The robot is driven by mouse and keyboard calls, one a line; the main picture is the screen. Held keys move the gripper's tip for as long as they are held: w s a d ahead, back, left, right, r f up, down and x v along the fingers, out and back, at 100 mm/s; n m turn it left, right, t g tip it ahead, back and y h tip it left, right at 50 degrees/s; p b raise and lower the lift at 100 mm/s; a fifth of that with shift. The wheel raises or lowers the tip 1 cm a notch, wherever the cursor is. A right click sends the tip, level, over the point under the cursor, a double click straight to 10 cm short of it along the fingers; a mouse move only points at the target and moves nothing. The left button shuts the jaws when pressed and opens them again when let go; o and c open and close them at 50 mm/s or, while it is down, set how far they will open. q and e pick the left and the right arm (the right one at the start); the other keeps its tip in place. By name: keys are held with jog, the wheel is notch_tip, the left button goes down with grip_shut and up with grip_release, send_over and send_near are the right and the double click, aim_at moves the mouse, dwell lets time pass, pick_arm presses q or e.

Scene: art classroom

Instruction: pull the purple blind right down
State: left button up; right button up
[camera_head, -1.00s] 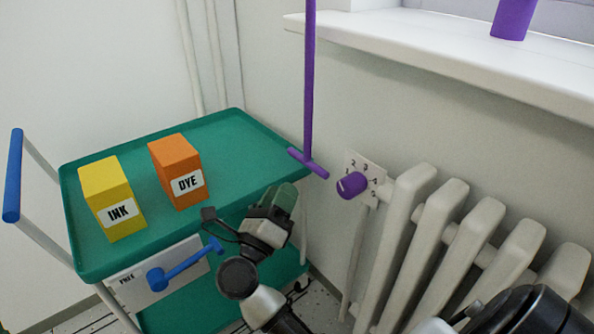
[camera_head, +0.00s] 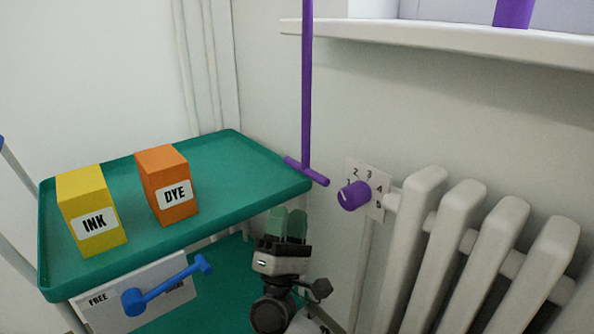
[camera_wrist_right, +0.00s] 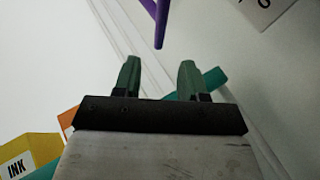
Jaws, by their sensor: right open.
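The purple blind's pull (camera_head: 307,90) is a thin rod that hangs down past the window sill and ends in a short crossbar handle (camera_head: 306,171). The handle hangs by the right back edge of the green trolley. My right gripper (camera_head: 286,222) is open and empty, pointing up, a little below and left of the handle. In the right wrist view the gripper's green fingers (camera_wrist_right: 158,78) stand apart, and the purple pull (camera_wrist_right: 159,22) shows beyond their tips, not between them. The blind itself is out of view. My left gripper is not in view.
The green trolley (camera_head: 235,148) carries a yellow INK box (camera_head: 90,212) and an orange DYE box (camera_head: 167,185). A purple radiator knob (camera_head: 354,195) and white radiator (camera_head: 415,240) stand close on the right.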

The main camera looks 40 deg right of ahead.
aim_at(297, 162)
jog(key=x, duration=1)
grip_shut()
jog(key=shift+b, duration=0.35)
